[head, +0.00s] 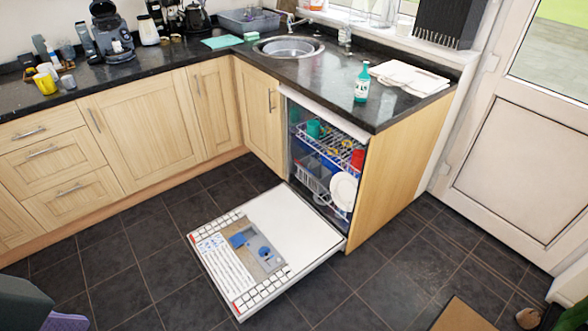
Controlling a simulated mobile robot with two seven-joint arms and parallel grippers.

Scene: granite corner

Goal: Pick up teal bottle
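The teal bottle (362,82) stands upright on the dark granite worktop (325,85), near the corner above the open dishwasher. Nothing hides the bottle. Neither of my grippers shows in the head view.
The dishwasher door (262,252) is folded down over the floor in front of the worktop, with loaded racks (322,150) inside. The cream cloth (408,78) and the sink (288,47) flank the bottle. Open tiled floor (385,270) lies right of the door.

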